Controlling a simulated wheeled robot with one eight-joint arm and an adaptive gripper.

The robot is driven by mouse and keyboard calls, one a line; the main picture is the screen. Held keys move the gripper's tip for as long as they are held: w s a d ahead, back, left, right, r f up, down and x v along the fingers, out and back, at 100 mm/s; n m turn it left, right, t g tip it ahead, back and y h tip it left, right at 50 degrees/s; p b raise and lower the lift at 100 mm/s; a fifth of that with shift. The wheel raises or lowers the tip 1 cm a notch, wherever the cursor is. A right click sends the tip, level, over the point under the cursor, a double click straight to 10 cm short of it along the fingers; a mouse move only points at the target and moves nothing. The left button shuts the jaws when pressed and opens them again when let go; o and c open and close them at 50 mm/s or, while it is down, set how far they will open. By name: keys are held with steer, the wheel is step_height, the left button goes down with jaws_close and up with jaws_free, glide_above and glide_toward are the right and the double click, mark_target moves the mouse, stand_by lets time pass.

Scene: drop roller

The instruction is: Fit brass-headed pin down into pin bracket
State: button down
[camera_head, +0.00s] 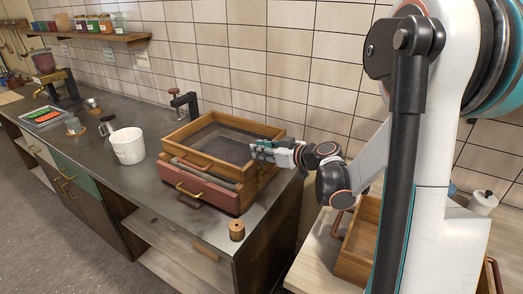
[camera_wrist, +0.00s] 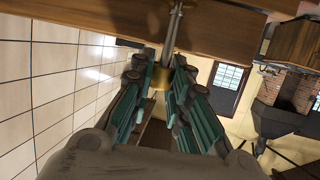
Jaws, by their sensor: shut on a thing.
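My gripper (camera_head: 256,150) is at the right side of the wooden frame box (camera_head: 175,135). In the wrist view my gripper (camera_wrist: 165,68) is shut on the brass-headed pin, with the brass head (camera_wrist: 160,78) between the fingertips. The pin's grey metal shaft (camera_wrist: 174,32) points away from the fingers, across the wooden side of the box. The pin is too small to make out in the head view. I cannot clearly make out the pin bracket; the shaft's far end is near the top edge of the wrist view, and I cannot tell whether it is in the bracket.
The box rests on a red-fronted base (camera_head: 205,194) on the dark counter. A wooden spool (camera_head: 237,231) stands at the front corner. The tiled wall is close behind.

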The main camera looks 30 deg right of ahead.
steer(key=shift+f, duration=0.25)
steer(key=c, duration=1.4)
jaws_free()
steer(key=shift+c, duration=0.2)
steer(key=v, duration=1.2)
